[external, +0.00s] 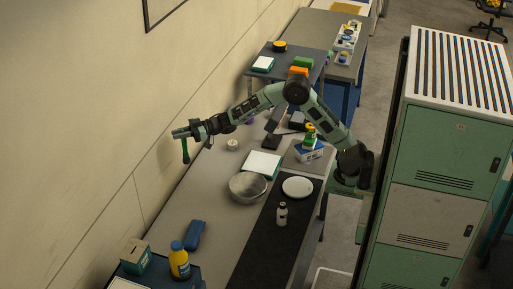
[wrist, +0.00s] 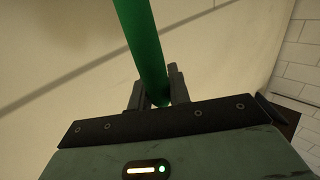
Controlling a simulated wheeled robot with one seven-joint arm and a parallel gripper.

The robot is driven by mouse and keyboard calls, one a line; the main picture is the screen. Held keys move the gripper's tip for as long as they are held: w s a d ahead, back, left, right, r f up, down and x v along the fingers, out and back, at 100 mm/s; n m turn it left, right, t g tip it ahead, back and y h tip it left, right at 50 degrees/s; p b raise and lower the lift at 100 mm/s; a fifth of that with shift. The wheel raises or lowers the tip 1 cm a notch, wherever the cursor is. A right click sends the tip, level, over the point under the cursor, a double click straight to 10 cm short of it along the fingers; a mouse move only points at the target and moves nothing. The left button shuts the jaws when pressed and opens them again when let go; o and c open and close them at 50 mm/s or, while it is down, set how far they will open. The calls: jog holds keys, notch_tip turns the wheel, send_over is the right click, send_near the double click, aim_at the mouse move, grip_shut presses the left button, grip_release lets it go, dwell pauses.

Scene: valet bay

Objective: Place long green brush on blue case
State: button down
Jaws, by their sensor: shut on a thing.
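The long green brush (external: 185,150) hangs down from my gripper (external: 181,133) in the external view, close to the wall at the left. In the wrist view the green brush (wrist: 144,45) runs up out of the frame from between the two dark fingers of my gripper (wrist: 157,92), which are shut on it. The blue case (external: 195,234) lies on the grey table's lower left part, in front of and below the gripper. The brush is held well above the table, apart from the case.
A metal bowl (external: 248,186), a white plate (external: 297,187) and a small bottle (external: 282,213) stand on the table (external: 190,205). A yellow bottle (external: 179,262) and a green box (external: 135,254) stand near the case. A tall locker (external: 440,150) is at right.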

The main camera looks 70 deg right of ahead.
jog(key=s+a+n+g+y, duration=0.15)
jog(key=s+a, duration=0.25)
jog(key=a, duration=0.4)
jog(key=s+a+n+g+y+b, duration=0.15)
jog(key=s+a, duration=0.25)
jog(key=a, duration=0.4)
jog(key=s+a+n+g+y, duration=0.1)
jog(key=s+a+n+g, duration=0.15)
jog(key=s+a, duration=0.4)
notch_tip(320, 180, down, 14)
jog(key=w+a+p, duration=0.1)
jog(key=a+p, duration=0.1)
jog(key=shift+w+f+y, duration=0.25)
jog(key=shift+y, duration=0.05)
jog(key=shift+a+m, duration=0.1)
jog(key=shift+m, duration=0.15)
jog(key=shift+f, duration=0.2)
jog(key=c, duration=1.3)
grip_release()
